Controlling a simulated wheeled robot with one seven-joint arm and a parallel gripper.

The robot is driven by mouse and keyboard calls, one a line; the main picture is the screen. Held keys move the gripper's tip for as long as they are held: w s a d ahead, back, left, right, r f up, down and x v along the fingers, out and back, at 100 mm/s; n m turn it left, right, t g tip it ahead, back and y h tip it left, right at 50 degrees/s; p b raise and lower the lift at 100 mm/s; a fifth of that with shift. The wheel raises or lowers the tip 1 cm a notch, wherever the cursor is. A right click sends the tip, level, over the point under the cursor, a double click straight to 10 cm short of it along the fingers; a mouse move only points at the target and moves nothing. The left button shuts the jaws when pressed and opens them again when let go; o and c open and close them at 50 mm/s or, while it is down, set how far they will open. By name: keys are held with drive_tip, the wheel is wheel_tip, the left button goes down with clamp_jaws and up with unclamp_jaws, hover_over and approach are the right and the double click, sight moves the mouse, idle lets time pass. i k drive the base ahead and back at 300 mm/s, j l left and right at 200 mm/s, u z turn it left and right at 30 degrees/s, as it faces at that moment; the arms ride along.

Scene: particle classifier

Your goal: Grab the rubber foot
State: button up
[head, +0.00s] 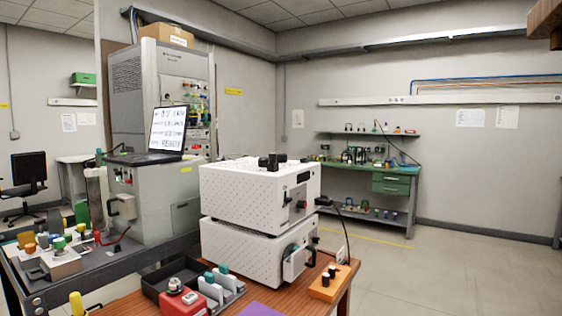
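No part is clearly recognisable as the rubber foot in the head view. Small black pieces (270,162) lie on top of the upper white perforated instrument (240,205); their exact shape is too small to tell. Two dark knob-like pieces also stand on an orange block (337,290) at the right front of the wooden table (340,306). A second white instrument (240,253) sits under the upper one, and its underside is hidden.
A green-topped workbench (362,169) stands at the back. The floor (450,275) at right is clear.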

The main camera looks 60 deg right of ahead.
sight(281, 157)
drive_tip(key=i+l+u, duration=0.15)
drive_tip(key=l, duration=2.65)
drive_tip(key=i+l+u, duration=0.2)
drive_tip(key=l, duration=2.6)
drive_tip(key=k+j, duration=0.05)
drive_tip(key=k, duration=0.05)
